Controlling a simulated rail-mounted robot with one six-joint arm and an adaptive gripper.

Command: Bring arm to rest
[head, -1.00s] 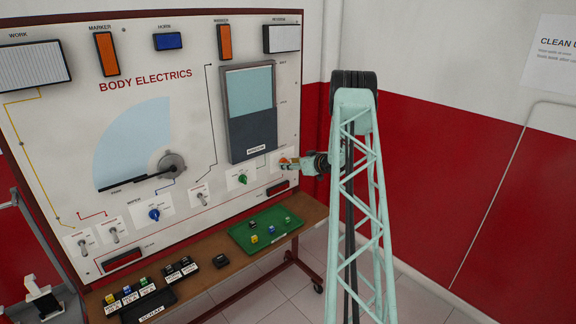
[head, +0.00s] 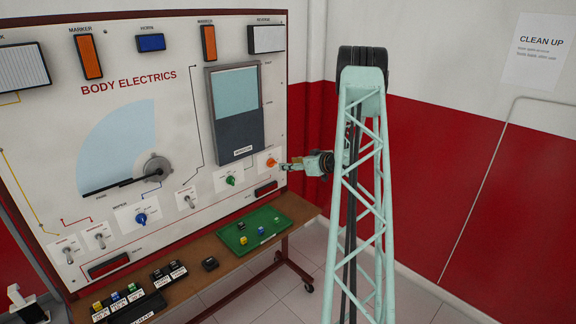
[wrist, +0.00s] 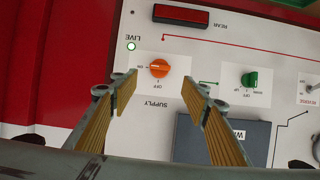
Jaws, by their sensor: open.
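My gripper (head: 284,167) is at the right edge of the Body Electrics board (head: 120,60), just right of the orange supply knob (head: 271,162). In the wrist view my gripper (wrist: 158,95) is open and empty, with its two fingers wide apart. The orange knob (wrist: 159,68) shows beyond the gap between the fingertips, apart from them. A lit green live lamp (wrist: 131,46) is beside it. My arm (head: 360,180) stands upright in the middle of the head view.
A bench (head: 215,262) below the board carries a green tray (head: 285,231) with several small cubes and a black scrap tray (head: 140,306). A red wall with a clean-up sign (head: 541,50) is at right. The floor between is clear.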

